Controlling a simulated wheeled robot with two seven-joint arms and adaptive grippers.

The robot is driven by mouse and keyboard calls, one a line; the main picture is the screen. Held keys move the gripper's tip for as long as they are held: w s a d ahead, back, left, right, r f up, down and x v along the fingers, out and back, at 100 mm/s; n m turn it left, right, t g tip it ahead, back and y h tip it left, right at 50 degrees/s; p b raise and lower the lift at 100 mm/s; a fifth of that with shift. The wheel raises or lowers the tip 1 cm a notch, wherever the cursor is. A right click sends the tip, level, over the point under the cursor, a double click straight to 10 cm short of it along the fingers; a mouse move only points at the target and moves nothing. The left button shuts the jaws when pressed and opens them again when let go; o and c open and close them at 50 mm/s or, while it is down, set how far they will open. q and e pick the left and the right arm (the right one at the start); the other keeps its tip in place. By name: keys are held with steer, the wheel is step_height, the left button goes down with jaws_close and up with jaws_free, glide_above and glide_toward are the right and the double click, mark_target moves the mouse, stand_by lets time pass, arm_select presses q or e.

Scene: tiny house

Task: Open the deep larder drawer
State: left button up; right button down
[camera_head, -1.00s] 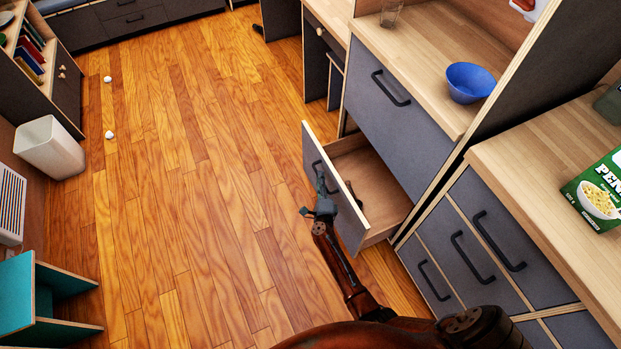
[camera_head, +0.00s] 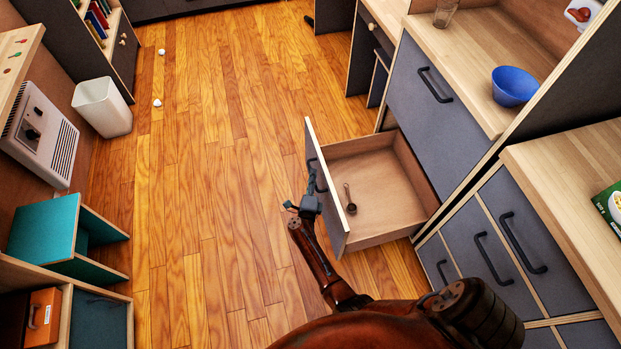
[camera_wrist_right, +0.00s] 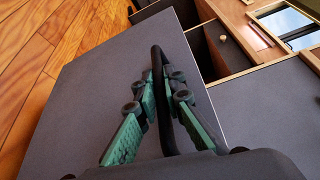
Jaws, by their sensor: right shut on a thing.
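The deep larder drawer (camera_head: 378,178) is pulled well out from the grey cabinet, and its wooden inside shows. A small dark scoop-like item (camera_head: 350,200) lies in it near the front panel. My right gripper (camera_head: 311,192) is at the outer face of the drawer front. In the right wrist view, its green-padded fingers (camera_wrist_right: 160,103) are shut around the black bar handle (camera_wrist_right: 158,70) on the grey front panel (camera_wrist_right: 90,95). My left gripper is not in view.
The closed grey front (camera_head: 425,120) above the drawer has its own handle. A blue bowl (camera_head: 513,86) and a glass (camera_head: 445,12) stand on the counter. Closed drawers (camera_head: 490,250) stand at right. The wooden floor (camera_head: 220,180) left of the drawer is clear. A white bin (camera_head: 103,107) stands at the left wall.

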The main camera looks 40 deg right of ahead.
steer(key=shift+a+f, duration=0.15)
steer(key=shift+f, duration=0.05)
steer(key=c, duration=2.2)
jaws_free()
steer(key=shift+a, duration=0.1)
steer(key=shift+o, duration=0.9)
steer(key=shift+r, duration=0.15)
steer(key=shift+d, duration=0.2)
